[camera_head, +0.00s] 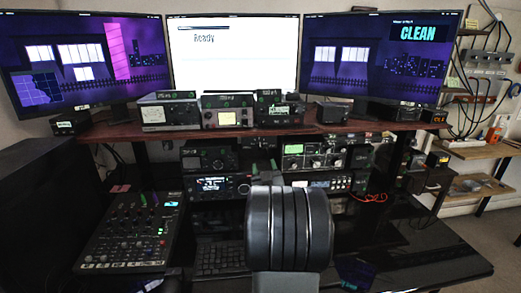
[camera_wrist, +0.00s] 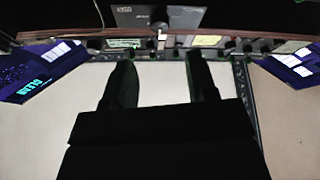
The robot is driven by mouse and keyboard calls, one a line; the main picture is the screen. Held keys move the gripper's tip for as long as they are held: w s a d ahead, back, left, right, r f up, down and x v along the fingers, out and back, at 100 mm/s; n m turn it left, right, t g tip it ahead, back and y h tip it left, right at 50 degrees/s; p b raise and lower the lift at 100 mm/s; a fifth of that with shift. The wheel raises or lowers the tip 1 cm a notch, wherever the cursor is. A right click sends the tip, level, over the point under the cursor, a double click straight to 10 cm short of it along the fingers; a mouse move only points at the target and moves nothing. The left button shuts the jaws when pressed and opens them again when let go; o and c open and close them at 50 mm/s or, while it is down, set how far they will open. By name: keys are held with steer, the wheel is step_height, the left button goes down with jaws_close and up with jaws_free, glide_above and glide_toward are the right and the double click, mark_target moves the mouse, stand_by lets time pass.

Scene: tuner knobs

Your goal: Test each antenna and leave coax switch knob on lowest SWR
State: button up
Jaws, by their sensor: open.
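A dark grey box (camera_wrist: 125,17), which looks like the coax switch, fills the top of the wrist view, with pale lettering. Its dark round knob (camera_wrist: 159,28) has a pale pointer and lies between the lines of my two fingers, beyond their tips. In the head view this box (camera_head: 275,145) seems to hang under the shelf, partly hidden by my arm. My gripper (camera_wrist: 160,62) is open and empty, with a gap visible between its fingers; it also shows in the head view (camera_head: 264,168). Boxes with meters (camera_head: 229,118) stand on the shelf; their readings are too small to read.
A tuner-like unit (camera_head: 316,157) with a lit meter and knobs sits below the shelf. The wooden shelf edge (camera_head: 185,133) runs close above my gripper. A mixer (camera_head: 130,232) is at left. The middle monitor (camera_head: 235,60) reads "Ready"; the right one (camera_head: 380,65) reads "CLEAN".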

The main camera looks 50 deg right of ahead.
mark_target(260, 148)
steer(key=p+x, duration=0.1)
steer(key=x, duration=0.7)
steer(key=shift+w+r, duration=0.1)
steer(key=shift+c, duration=0.3)
steer(key=c, duration=0.8)
steer(key=shift+f+m+h+b, duration=0.25)
steer(key=shift+m+h+b, duration=0.05)
steer(key=shift+m+b, duration=0.6)
steer(key=shift+c, duration=0.2)
steer(key=m+g+h+b, duration=0.1)
steer(key=m+b, duration=0.2)
steer(key=shift+a, duration=0.1)
steer(key=m+g+h+b, duration=0.1)
steer(key=m+b, duration=0.1)
steer(key=m, duration=0.1)
steer(key=m+g+h+b, duration=0.1)
steer(key=m+g+b, duration=0.1)
steer(key=m, duration=0.1)
steer(key=shift+w+r, duration=0.1)
steer(key=shift+r, duration=0.1)
steer(key=shift+m+b, duration=0.3)
steer(key=shift+m, duration=0.1)
